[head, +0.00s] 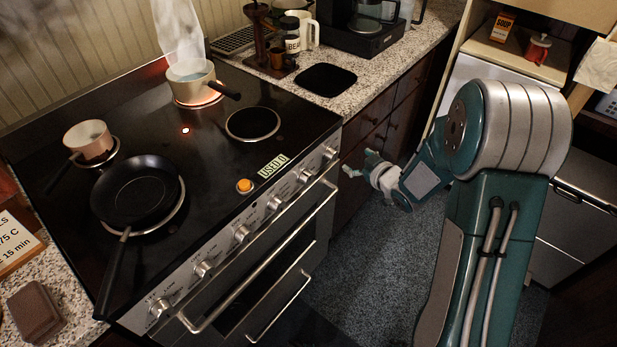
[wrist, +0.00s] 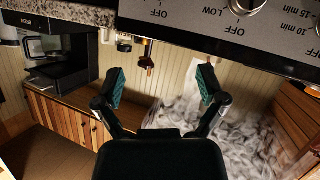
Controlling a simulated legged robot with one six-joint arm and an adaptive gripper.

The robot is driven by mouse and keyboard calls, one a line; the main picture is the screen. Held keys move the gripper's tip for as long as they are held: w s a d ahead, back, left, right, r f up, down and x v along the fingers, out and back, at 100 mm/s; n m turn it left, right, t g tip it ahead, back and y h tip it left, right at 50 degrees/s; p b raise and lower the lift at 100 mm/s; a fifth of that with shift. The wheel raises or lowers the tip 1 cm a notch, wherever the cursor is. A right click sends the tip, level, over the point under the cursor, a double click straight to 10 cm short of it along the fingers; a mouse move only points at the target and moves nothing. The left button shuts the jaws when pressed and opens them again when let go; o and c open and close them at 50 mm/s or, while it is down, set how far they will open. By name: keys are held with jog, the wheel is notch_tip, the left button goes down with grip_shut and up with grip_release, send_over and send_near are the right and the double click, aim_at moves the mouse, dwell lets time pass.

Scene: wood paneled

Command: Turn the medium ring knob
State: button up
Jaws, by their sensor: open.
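The stove's front panel (head: 222,259) carries a row of several silver knobs, among them one near the middle (head: 241,234) and one near the right end (head: 304,175). I cannot tell from the markings which is the medium ring knob. My gripper (head: 358,163) is open and empty, right of the stove's right front corner and apart from the knobs. In the wrist view its two fingers (wrist: 161,85) are spread with nothing between them. One silver knob (wrist: 246,5) shows at the top edge there, beyond the fingers, near OFF and LOW markings.
A black pan (head: 137,190), a small pot (head: 90,141) and a steaming pot (head: 190,82) over a glowing ring stand on the stove. Oven handles (head: 262,262) jut out below the knobs. Open floor (head: 375,250) lies right of the stove.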

aim_at(310, 179)
jog(key=s+a+f+n+g+y, duration=0.1)
jog(key=s+a+f+y, duration=0.35)
jog(key=f+y, duration=0.35)
jog(key=shift+h, duration=0.6)
jog(key=x, duration=0.3)
jog(key=f+x, duration=0.1)
jog(key=x, duration=0.6)
jog(key=shift+a+f, duration=0.25)
jog(key=c, duration=1.2)
